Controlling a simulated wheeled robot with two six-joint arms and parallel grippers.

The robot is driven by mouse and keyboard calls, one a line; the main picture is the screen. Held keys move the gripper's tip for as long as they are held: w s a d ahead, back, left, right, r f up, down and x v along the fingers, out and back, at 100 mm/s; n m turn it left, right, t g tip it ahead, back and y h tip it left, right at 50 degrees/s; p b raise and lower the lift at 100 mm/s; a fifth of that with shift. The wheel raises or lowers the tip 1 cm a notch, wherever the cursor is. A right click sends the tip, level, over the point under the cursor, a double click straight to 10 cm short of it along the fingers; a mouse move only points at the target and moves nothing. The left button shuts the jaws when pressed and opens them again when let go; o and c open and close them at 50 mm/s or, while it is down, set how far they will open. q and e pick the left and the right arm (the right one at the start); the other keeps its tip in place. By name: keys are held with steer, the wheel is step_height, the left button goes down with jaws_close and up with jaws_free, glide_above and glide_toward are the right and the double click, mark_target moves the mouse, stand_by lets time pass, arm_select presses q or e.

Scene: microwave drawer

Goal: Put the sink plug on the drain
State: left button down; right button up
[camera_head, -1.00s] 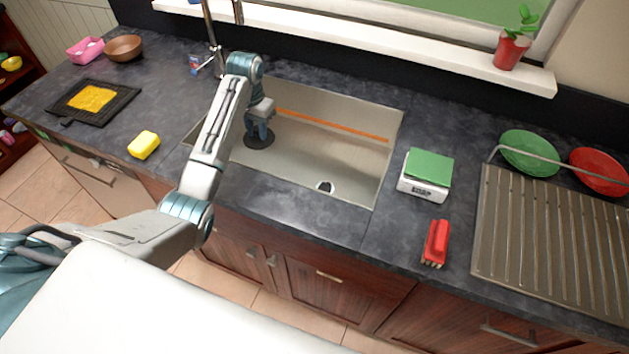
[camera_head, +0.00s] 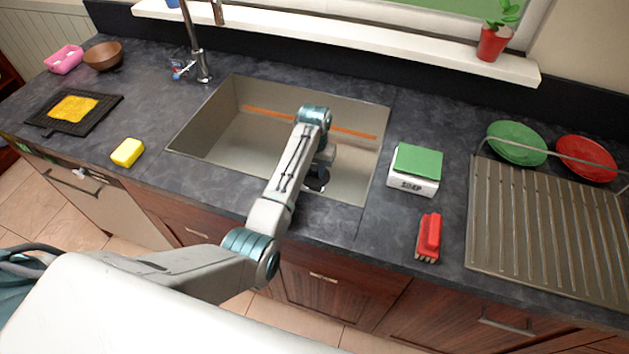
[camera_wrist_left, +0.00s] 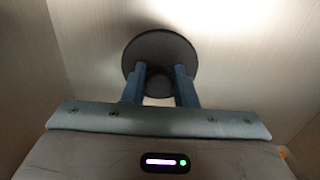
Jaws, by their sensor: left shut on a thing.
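The dark round sink plug (camera_head: 315,186) is in my left gripper (camera_head: 319,171), inside the sink (camera_head: 215,128) near its front right part. In the left wrist view, the two blue fingers (camera_wrist_left: 160,80) are shut on the knob of the plug (camera_wrist_left: 163,48), and its wide disc spreads beyond them. The drain is hidden behind the plug and gripper in the head view. A small bright patch shows below the plug in the wrist view, but I cannot tell whether it is the drain. I cannot tell whether the plug touches the sink floor. My right gripper is out of view.
The tap (camera_head: 196,55) stands behind the sink's left end. The soap box with a green sponge (camera_head: 416,165) and a red brush (camera_head: 429,237) are right of the sink, before the drying rack (camera_head: 545,225). A yellow sponge (camera_head: 127,152) lies left.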

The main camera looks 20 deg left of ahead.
mark_target(315, 176)
arm_select(q)
steer(key=shift+f, duration=0.95)
step_height(315, 176, down, 3)
steer(key=shift+f+p, duration=0.15)
steer(key=shift+p, duration=0.25)
steer(key=shift+f, duration=0.35)
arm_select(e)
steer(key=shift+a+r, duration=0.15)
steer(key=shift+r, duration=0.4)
arm_select(q)
steer(key=shift+f, duration=0.15)
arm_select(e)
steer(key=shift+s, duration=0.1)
arm_select(q)
steer(key=c, duration=1.2)
jaws_free()
steer(key=shift+o, duration=0.2)
steer(key=shift+r, duration=0.2)
step_height(315, 176, up, 12)
steer(key=shift+f+b, duration=0.1)
steer(key=shift+b, duration=0.8)
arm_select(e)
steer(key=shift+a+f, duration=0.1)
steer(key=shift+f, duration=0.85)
